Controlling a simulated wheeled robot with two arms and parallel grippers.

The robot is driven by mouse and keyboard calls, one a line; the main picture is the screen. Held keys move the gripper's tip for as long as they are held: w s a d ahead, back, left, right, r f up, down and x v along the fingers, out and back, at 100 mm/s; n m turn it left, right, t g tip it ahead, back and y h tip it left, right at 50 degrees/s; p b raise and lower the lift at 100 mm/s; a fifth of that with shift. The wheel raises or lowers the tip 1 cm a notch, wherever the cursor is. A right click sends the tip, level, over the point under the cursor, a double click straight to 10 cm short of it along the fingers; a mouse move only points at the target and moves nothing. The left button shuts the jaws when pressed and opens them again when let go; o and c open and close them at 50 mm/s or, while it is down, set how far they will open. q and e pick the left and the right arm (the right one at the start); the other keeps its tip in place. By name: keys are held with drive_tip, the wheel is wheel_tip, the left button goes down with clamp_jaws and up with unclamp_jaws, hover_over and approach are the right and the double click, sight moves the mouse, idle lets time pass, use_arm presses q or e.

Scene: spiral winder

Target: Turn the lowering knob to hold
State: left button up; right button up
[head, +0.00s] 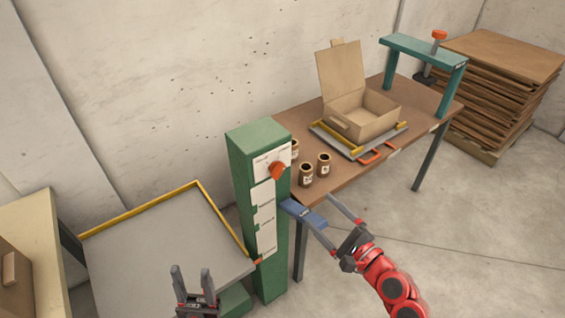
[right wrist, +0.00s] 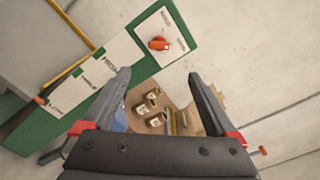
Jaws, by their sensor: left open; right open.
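The lowering knob appears to be the orange-red knob (head: 277,170) on the white plate near the top of the green column (head: 243,180). Printing on the plate is too small to read. My right gripper (head: 318,211) is open and empty, low and to the right of the knob, apart from it. Its fingers show in the right wrist view (right wrist: 160,78). My left gripper (head: 191,272) is open and empty in front of the grey platform, far from the knob.
The grey platform (head: 150,250) with yellow edges lies left of the column. A brown table (head: 335,185) on the right holds several small jars (head: 306,174), an open cardboard box (head: 375,113) and a teal frame (head: 424,52). Brown sheets (head: 495,85) are stacked behind. Floor at right is clear.

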sight(280, 173)
drive_tip(key=p+x, duration=0.3)
drive_tip(key=x, duration=1.3)
drive_tip(key=shift+s+a, duration=0.1)
drive_tip(key=shift+a, duration=0.05)
drive_tip(key=shift+w+a, duration=0.35)
drive_tip(key=shift+w, duration=0.2)
drive_tip(key=c, duration=1.4)
drive_tip(key=shift+o, duration=0.2)
